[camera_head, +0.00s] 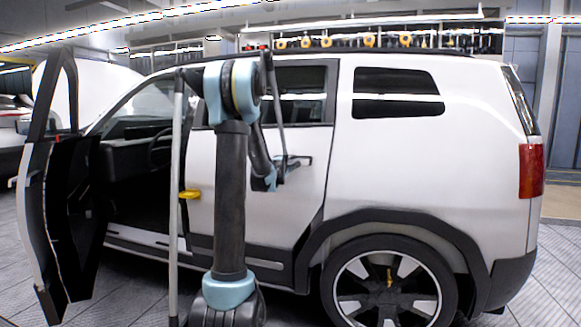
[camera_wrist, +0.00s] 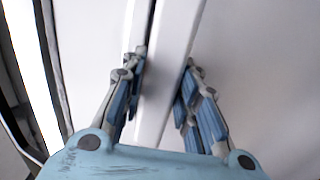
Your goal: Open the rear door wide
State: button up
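The rear door (camera_head: 264,200) of the white car is the panel behind the open front doorway, with a dark window on top. It looks shut or nearly so; a dark seam runs down its rear edge. I cannot tell whether the fingers touch the strip.
The front door (camera_head: 52,190) stands wide open at the left. A yellow part (camera_head: 190,194) sticks out at the front edge of the rear door. The rear wheel (camera_head: 388,285) is at the lower right. The tiled floor (camera_head: 545,290) is clear at the far right.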

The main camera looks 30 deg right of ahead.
jog(key=shift+s+a+f, duration=0.1)
jog(key=shift+s+a, duration=0.4)
grip_shut()
dwell(0.7)
jog(key=shift+a, duration=0.1)
jog(key=shift+m+g+h, duration=0.4)
jog(key=shift+g, duration=0.1)
jog(key=shift+v, duration=2.1)
jog(key=shift+m+g+h, duration=0.3)
jog(key=shift+m+g, duration=0.1)
jog(key=shift+g, duration=0.1)
jog(key=shift+v, duration=2.2)
jog(key=shift+m+g+h, duration=0.3)
jog(key=shift+m+g, duration=0.1)
jog(key=shift+g, duration=0.2)
jog(key=shift+v, duration=2.2)
jog(key=shift+w+a, duration=0.1)
